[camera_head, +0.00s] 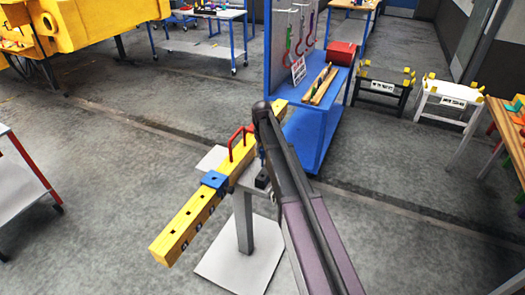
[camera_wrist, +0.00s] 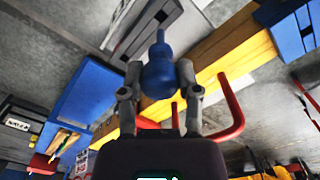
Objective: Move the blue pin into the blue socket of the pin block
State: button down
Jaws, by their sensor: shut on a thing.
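The blue pin (camera_wrist: 158,60), with a thick body and a narrow tip, is in the wrist view between the fingers of my gripper (camera_wrist: 160,84), which is shut on it. In the head view my arm hides most of the gripper, and I cannot make out the pin. A long yellow beam (camera_head: 182,225) with dark holes in its top lies across a grey pedestal (camera_head: 243,220); it seems to be the pin block. A blue collar (camera_head: 215,180) with a dark spot on top sits around the beam, left of my gripper. A blue part also shows in the wrist view (camera_wrist: 285,30).
Red handles (camera_head: 237,142) stand up from the beam close to my gripper. A blue cart (camera_head: 310,135) with a hook panel stands behind. A grey table (camera_head: 22,185) is at the left edge. Open floor lies to the left of the beam.

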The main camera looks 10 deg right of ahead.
jog(key=shift+f+b, duration=4.75)
jog(key=shift+f, duration=0.15)
jog(key=shift+f, duration=0.15)
jog(key=shift+c, duration=1.2)
grip_release()
jog(key=shift+r, duration=0.2)
notch_tip(320, 180, up, 24)
jog(key=p, duration=2.4)
